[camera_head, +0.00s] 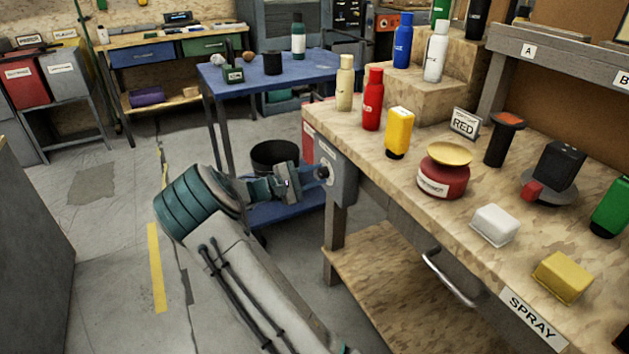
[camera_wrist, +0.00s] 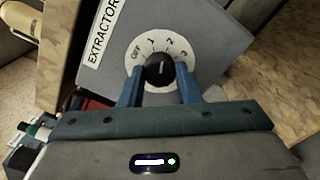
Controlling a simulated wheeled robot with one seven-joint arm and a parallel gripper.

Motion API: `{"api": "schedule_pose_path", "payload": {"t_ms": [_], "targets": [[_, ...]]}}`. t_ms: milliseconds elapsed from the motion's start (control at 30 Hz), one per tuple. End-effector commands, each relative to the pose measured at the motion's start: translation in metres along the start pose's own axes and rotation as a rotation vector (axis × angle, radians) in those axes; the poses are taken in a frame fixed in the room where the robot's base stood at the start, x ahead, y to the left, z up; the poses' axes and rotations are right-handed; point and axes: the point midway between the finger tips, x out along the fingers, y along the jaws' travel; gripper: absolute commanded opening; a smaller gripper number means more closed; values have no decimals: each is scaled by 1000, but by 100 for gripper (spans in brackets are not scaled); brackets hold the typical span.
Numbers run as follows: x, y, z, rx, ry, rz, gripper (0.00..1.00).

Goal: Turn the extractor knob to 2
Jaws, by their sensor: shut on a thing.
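The extractor knob (camera_wrist: 160,72) is a black round knob on a white dial (camera_wrist: 136,58) marked OFF, 1, 2 and 3. Its white pointer line points up in the wrist view, seemingly between 1 and 2. The dial sits on a grey box (camera_wrist: 208,38) labelled EXTRACTOR. This box (camera_head: 343,178) is fixed at the left end of the workbench in the head view. My gripper (camera_wrist: 161,82) has its blue fingers on either side of the knob and is shut on it. In the head view my gripper (camera_head: 311,176) reaches the box from the left and hides most of the dial.
The workbench (camera_head: 395,172) carries bottles, a red pot with a yellow lid (camera_head: 443,175) and several small items. The floor at the left is clear.

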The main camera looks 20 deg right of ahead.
Motion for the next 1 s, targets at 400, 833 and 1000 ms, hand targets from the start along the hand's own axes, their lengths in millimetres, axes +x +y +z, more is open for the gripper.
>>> {"api": "schedule_pose_path", "payload": {"t_ms": [400, 833, 1000], "targets": [[-1, -1, -2, 204, 3, 0, 7], [-1, 0, -1, 238, 3, 0, 7], [-1, 0, -1, 237, 3, 0, 7]]}}
